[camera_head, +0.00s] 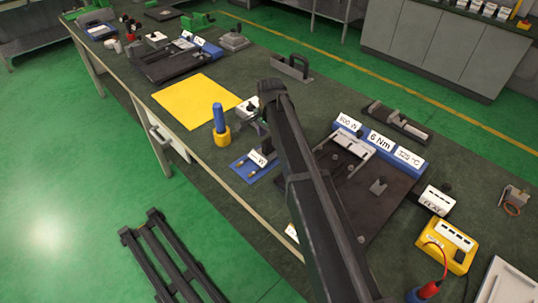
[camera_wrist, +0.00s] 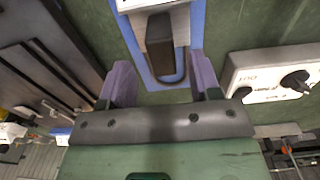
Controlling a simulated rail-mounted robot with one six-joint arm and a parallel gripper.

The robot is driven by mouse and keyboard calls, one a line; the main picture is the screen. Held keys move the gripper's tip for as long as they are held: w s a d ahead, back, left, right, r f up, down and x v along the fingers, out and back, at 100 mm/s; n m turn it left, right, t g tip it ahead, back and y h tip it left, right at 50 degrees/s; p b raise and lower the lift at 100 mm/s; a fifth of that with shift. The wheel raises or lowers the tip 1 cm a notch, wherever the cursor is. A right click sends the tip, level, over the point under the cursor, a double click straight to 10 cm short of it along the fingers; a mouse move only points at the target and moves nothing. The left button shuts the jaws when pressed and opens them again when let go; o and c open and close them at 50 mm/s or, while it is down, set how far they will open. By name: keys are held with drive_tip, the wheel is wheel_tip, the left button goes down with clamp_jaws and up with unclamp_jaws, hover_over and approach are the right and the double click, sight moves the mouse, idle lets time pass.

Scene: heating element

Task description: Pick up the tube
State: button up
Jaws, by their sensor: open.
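In the wrist view, a thin, dark, U-bent tube (camera_wrist: 182,77) shows below a dark block (camera_wrist: 160,42) over a blue tray (camera_wrist: 198,25). My gripper (camera_wrist: 162,84) is open, its two purple-grey fingers on either side of the bend. I cannot tell whether they touch it. In the head view, my arm hides most of this spot. The blue tray (camera_head: 238,167) lies beside the arm, with a white label and small brass-coloured pieces on it. A blue cylinder (camera_head: 218,113) stands upright in a yellow holder (camera_head: 221,136) to the left of the tray.
A yellow mat (camera_head: 195,103) lies farther back. A white box with black knobs (camera_wrist: 275,80) is right of my fingers. A dark plate (camera_head: 385,205) and a blue labelled block (camera_head: 400,167) lie right of my arm. A yellow meter (camera_head: 445,246) stands at the right.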

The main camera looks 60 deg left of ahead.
sight(269, 140)
wheel_tip(269, 140, down, 5)
drive_tip(key=b, duration=0.5)
drive_tip(key=shift+a+f, duration=0.15)
drive_tip(key=shift+f, duration=0.05)
drive_tip(key=shift+r, duration=0.25)
clamp_jaws()
